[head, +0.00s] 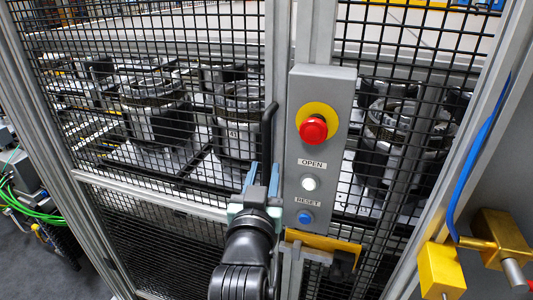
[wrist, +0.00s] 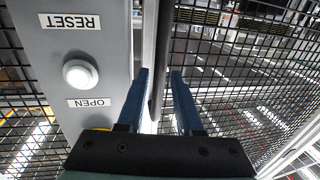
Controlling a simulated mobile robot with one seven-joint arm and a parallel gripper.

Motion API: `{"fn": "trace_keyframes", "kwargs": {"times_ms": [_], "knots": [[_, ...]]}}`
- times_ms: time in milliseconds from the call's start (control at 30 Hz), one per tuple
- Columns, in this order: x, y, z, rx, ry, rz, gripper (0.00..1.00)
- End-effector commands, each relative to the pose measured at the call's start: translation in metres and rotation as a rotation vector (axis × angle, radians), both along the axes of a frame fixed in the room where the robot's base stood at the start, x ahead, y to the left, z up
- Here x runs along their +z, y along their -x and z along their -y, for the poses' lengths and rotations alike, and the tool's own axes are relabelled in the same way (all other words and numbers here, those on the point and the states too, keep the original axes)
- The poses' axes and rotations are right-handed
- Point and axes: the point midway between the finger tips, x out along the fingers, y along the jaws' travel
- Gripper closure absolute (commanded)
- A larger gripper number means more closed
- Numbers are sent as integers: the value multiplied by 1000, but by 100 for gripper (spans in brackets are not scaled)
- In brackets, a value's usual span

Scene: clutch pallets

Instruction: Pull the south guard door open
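The south guard door (head: 150,120) is a black mesh panel in a grey metal frame on the left of the head view. It looks closed against the post beside the button box. Its black vertical handle (head: 266,135) stands near its right edge. My gripper (head: 262,178) is at the lower part of this handle, its blue fingers pointing up and forward. In the wrist view, the handle (wrist: 161,50) runs between the two fingers of my gripper (wrist: 162,88). The fingers are apart, with a gap to the handle visible. Whether either finger touches it is unclear.
A grey button box (head: 322,150) with a red emergency button (head: 313,128), a white OPEN button and a blue RESET button stands just right of my gripper. A yellow bracket (head: 320,241) sits below it. Machine parts (head: 155,105) are behind the mesh. Green cables lie far left.

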Motion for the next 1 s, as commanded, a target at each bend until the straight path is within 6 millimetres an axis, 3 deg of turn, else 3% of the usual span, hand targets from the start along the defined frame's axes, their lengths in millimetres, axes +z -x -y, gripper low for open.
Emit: {"fn": "trace_keyframes", "kwargs": {"times_ms": [100, 300, 700, 900, 1000], "knots": [[3, -18, 3, -1, -4, 0, 65], [1, -35, 5, -1, -2, 1, 65], [0, -40, 5, 0, 0, 2, 65], [0, -40, 5, 0, 0, 1, 100], [0, -40, 5, 0, -1, 1, 100]]}}
